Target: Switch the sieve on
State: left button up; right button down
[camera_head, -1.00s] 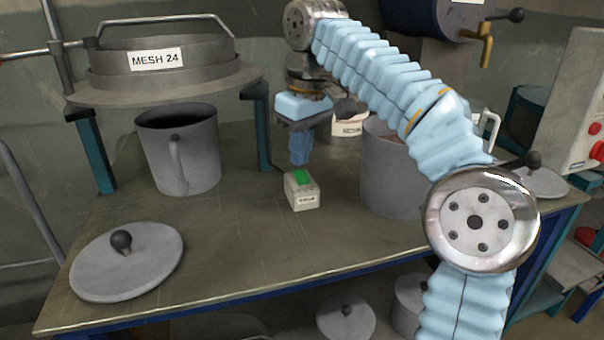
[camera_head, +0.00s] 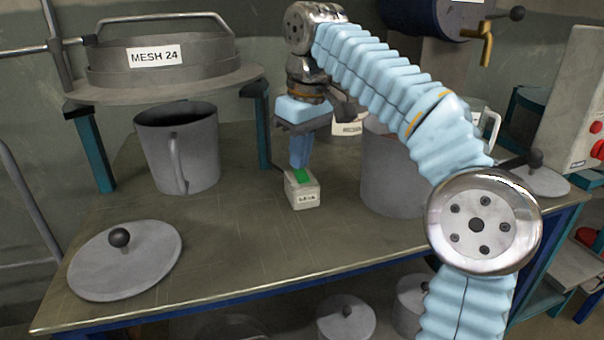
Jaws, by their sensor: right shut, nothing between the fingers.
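The sieve (camera_head: 160,65) is a round grey pan labelled MESH 24, on a stand at the left. A small pale switch box (camera_head: 303,194) with a green button (camera_head: 302,176) and an unreadable label stands on the table, right of the sieve's stand. My right gripper (camera_head: 300,166) is shut and empty, pointing down. Its fingertips are at the back edge of the green button; I cannot tell whether they touch it. The fingertips hide a little of the button's back part. My left gripper is not in view.
A grey mug-like pot (camera_head: 178,150) stands under the sieve. A lid with a black knob (camera_head: 125,262) lies at the table's front left. A large grey pot (camera_head: 390,175) stands right of the switch box. The table's front middle is clear.

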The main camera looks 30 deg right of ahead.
jog(key=shift+f, duration=0.4)
notch_tip(320, 180, up, 3)
jog(key=shift+f+p, duration=0.1)
jog(key=shift+p, duration=1.15)
jog(key=shift+r, duration=2.15)
